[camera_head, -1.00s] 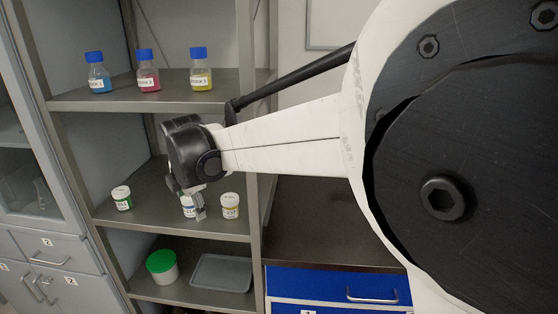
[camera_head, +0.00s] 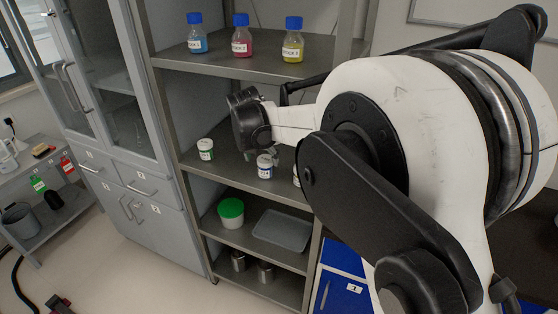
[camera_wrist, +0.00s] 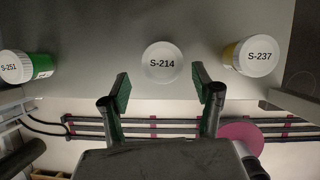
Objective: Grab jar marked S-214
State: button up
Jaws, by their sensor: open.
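The jar marked S-214 (camera_wrist: 162,62) stands on the shelf with its white lid facing the wrist camera. In the head view it is the middle jar (camera_head: 264,166), white with a blue band. My gripper (camera_wrist: 162,88) is open, its green-padded fingers spread on the near side of the jar, to left and right of it in the wrist view. The fingertips reach close to the lid's near edge; I cannot tell whether they touch. Nothing is between the fingers. In the head view my arm hides most of the gripper.
Jar S-251 (camera_wrist: 22,67), with a green band, stands to the left. Jar S-237 (camera_wrist: 252,56), with a yellow band, stands to the right, near the right finger. Bottles (camera_head: 241,37) stand on the shelf above.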

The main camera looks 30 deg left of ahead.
aim_at(265, 167)
jog(key=shift+d+x, duration=0.15)
jog(key=shift+x, duration=1.45)
jog(key=shift+d+x, duration=0.15)
jog(key=shift+x, duration=1.4)
jog(key=shift+c, duration=0.4)
jog(key=c, duration=1.2)
jog(key=shift+r, duration=0.1)
